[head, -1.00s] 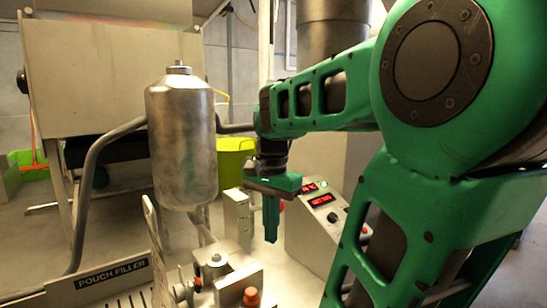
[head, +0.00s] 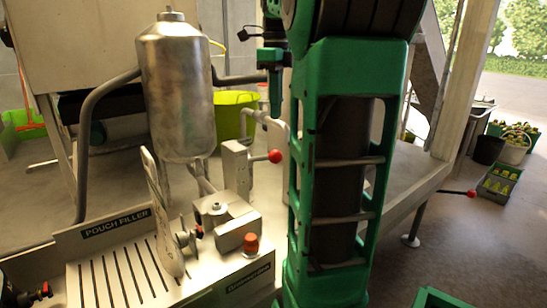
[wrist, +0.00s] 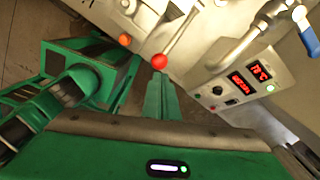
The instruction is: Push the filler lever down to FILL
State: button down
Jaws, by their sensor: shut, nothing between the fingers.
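The pouch filler (head: 117,222) stands at the lower left in the head view, with a steel tank above it. Its lever ends in a red ball knob (head: 275,156) and sticks out to the right from an upright block (head: 237,168), roughly level. In the wrist view the red knob (wrist: 160,61) on its thin rod (wrist: 180,34) shows just beyond my fingertips. My gripper (head: 276,92) is shut and empty, pointing down above the knob in the head view. Its closed fingers also show in the wrist view (wrist: 161,90). I cannot tell whether they touch the knob. No FILL mark is readable.
An orange button (head: 251,241) sits on the filler's front. A panel with red displays (wrist: 243,85) and a blue-handled valve (wrist: 307,32) are on the right in the wrist view. A lime bucket (head: 233,112) stands behind. My arm hides much of the head view's middle.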

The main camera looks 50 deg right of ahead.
aim_at(277, 151)
jog(key=shift+f, duration=4.5)
jog(key=shift+s+a+f, duration=0.1)
jog(key=shift+s+f, duration=0.15)
jog(key=shift+f, duration=0.5)
jog(key=shift+s+a+f, duration=0.1)
jog(key=shift+s+f, duration=0.1)
jog(key=shift+f, duration=0.55)
jog(key=shift+s+f, duration=0.2)
jog(key=shift+f, duration=0.85)
jog(key=shift+s+f, duration=0.15)
jog(key=shift+f, duration=0.9)
jog(key=shift+r, duration=0.15)
jog(key=shift+r, duration=4.9)
jog(key=shift+a, duration=0.1)
